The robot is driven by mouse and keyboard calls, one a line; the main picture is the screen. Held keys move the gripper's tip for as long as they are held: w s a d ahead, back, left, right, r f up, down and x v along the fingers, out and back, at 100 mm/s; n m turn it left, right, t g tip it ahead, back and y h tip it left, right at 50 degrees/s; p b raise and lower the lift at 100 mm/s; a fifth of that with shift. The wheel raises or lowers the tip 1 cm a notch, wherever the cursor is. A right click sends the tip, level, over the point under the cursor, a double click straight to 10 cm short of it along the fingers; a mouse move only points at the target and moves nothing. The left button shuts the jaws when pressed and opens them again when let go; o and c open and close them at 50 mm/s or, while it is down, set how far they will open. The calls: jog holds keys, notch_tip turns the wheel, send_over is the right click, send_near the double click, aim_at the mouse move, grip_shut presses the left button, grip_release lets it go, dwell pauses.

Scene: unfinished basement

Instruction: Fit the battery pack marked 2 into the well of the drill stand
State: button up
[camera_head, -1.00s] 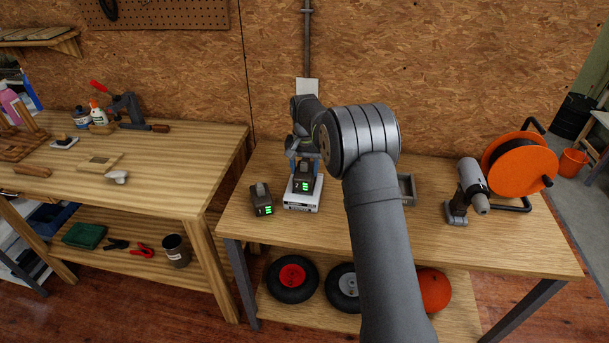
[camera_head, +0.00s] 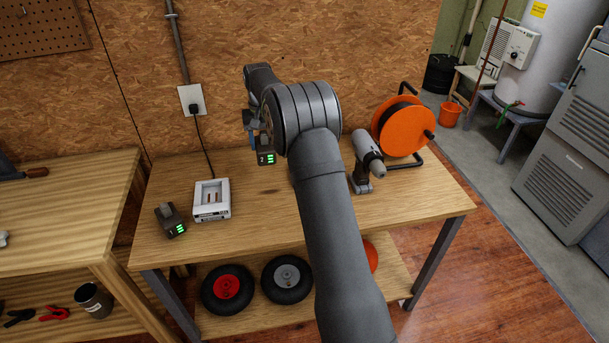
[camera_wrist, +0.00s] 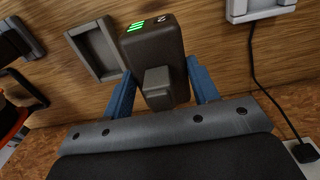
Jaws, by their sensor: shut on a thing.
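My gripper (camera_head: 255,138) is shut on a dark battery pack (camera_head: 266,157) with a 2 and green lights on its face, held above the bench. In the wrist view the pack (camera_wrist: 155,60) sits between the blue fingers of my gripper (camera_wrist: 162,88). A grey open-topped well (camera_wrist: 92,50), seemingly the drill stand's, lies on the bench beyond the pack, to its left in the wrist view. It looks empty. My arm hides it in the head view. The pack is apart from it.
The white charger (camera_head: 211,201) is empty, its cord running to a wall outlet. Another dark battery pack (camera_head: 170,220) stands left of it. A drill (camera_head: 366,165) and an orange cable reel (camera_head: 402,126) stand at the bench's right. The bench front is clear.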

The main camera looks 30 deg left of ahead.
jog(key=w+d, duration=0.9)
jog(key=w, duration=0.1)
notch_tip(320, 180, down, 10)
jog(key=shift+f, duration=0.15)
jog(key=shift+f, duration=0.1)
jog(key=o, duration=1.4)
jog(key=shift+f, duration=0.1)
jog(key=shift+o, duration=0.2)
notch_tip(320, 180, up, 12)
